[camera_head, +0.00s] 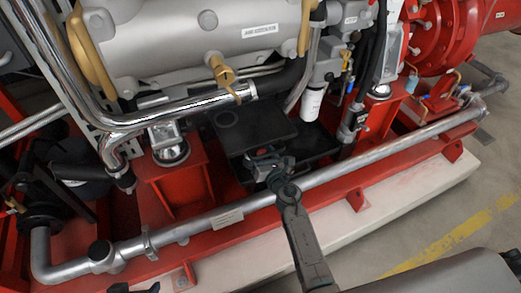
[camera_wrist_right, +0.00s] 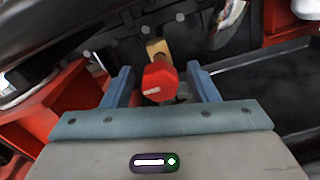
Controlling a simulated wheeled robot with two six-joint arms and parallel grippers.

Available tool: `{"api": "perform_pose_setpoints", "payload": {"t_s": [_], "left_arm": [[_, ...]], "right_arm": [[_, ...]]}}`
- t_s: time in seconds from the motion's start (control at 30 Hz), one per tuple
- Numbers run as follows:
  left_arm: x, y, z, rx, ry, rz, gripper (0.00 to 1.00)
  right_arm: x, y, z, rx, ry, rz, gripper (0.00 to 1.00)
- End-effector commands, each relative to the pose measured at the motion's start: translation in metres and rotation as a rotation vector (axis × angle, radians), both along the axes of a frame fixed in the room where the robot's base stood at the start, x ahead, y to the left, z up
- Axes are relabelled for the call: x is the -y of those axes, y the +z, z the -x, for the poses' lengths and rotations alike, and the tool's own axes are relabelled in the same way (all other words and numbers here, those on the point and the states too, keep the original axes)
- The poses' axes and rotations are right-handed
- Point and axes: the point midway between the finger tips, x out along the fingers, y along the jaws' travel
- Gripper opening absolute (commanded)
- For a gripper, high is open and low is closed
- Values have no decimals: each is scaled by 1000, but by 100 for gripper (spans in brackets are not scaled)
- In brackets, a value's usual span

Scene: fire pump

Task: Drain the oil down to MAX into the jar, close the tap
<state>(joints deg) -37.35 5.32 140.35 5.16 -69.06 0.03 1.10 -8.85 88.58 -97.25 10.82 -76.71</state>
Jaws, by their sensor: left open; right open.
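The tap's red handle (camera_wrist_right: 158,82) sits in front of a brass fitting (camera_wrist_right: 157,49) on the dark sump in the right wrist view. My right gripper (camera_wrist_right: 162,75) is open, its two blue-grey fingers on either side of the handle. Whether they touch it I cannot tell. In the head view my right gripper (camera_head: 266,162) is at the tap, below the black sump (camera_head: 250,128), and hides much of it. Only dark tips of my left gripper (camera_head: 140,288) show at the bottom left edge, empty as far as seen. I see no jar and no MAX mark.
A silver pipe (camera_head: 240,205) runs along the front of the red base frame (camera_head: 240,237). A red pedestal (camera_head: 178,190) stands left of the tap. A black tray (camera_wrist_right: 265,85) lies right of it. The white plinth (camera_head: 400,215) and floor in front are partly covered by my arm.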

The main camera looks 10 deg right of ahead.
Motion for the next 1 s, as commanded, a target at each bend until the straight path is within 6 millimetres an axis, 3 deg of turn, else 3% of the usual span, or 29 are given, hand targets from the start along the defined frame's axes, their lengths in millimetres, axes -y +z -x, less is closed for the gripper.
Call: {"api": "perform_pose_setpoints", "payload": {"t_s": [0.33, 0.57, 0.6, 1.0], "left_arm": [[0, -3, 4, -7, 0, 2, 74], [1, -4, 6, -14, 3, 6, 74], [1, -4, 6, -14, 3, 6, 74], [0, 1, 3, -28, 5, -3, 74]], "right_arm": [[-1, 0, -5, 0, 0, -1, 53], [-1, 0, -5, 0, 0, -1, 10], [-1, 0, -5, 0, 0, -1, 9], [-1, 1, -5, -17, 0, -84, 9]]}}
